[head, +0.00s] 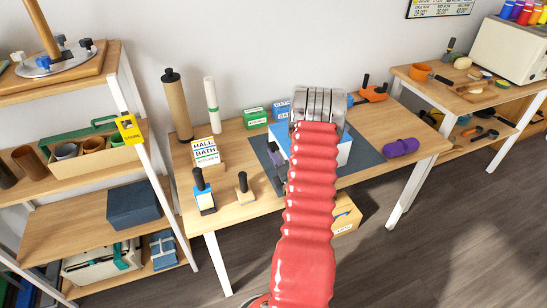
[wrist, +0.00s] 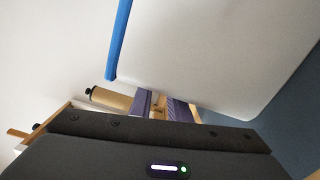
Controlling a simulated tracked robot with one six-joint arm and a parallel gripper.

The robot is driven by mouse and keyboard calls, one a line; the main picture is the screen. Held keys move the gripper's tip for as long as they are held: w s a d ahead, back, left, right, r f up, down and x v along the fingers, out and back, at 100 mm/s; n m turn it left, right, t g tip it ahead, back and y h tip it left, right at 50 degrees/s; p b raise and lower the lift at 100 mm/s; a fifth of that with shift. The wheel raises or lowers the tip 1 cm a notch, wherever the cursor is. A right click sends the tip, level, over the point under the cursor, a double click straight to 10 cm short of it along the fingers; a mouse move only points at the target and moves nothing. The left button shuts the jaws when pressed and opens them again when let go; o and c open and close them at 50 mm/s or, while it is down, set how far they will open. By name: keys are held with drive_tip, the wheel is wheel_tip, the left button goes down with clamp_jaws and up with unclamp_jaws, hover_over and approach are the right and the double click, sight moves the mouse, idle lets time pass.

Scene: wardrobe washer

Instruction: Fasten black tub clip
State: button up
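A white tub with a blue edge (head: 344,153) stands on the dark mat in the head view, mostly hidden behind my arm. In the wrist view, a large white surface with a blue edge (wrist: 215,50), seemingly the tub, fills the upper right, very close to my gripper. My gripper (wrist: 160,106) shows two purple-grey fingers with a gap between them. They are beside the tub's lower edge in that view, and I see nothing held. Whether they touch the tub I cannot tell. I cannot make out the black clip in either view.
The dark mat (head: 264,161) lies on the wooden table (head: 238,212). A Hall Bath box (head: 205,152), a brown roll (head: 177,105) and stamps stand to the left. A purple object (head: 401,147) lies to the right. Shelves (head: 85,215) stand at far left.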

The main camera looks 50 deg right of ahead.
clamp_jaws()
idle(0.3)
